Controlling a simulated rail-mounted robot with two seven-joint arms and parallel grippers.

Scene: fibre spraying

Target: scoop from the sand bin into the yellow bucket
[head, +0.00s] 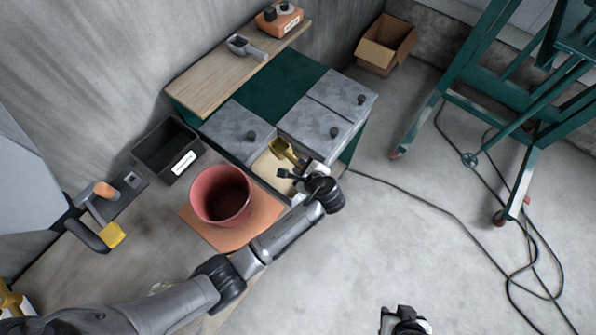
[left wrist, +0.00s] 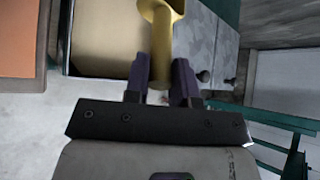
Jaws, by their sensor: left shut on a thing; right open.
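My left gripper (head: 290,174) is shut on a yellow scoop (head: 284,150), over the open sand bin (head: 259,165). In the left wrist view the scoop's handle (left wrist: 161,65) stands between my left fingers (left wrist: 163,88), its head cut off by the top edge. Pale sand (left wrist: 105,40) shows in the bin beside it. I cannot tell if the scoop touches the sand or holds any. The bucket (head: 222,194) on the orange mat (head: 265,213) looks red, not yellow, with a dark inside. My right gripper (head: 405,322) is open at the bottom edge, partly cut off.
Grey-lidded bins (head: 310,122) with dark knobs surround the open bin. A black labelled tray (head: 168,150) stands behind the bucket. A wooden shelf (head: 222,78) holds a grey scoop (head: 245,47). A green steel frame (head: 470,90) and loose cables occupy the right floor.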

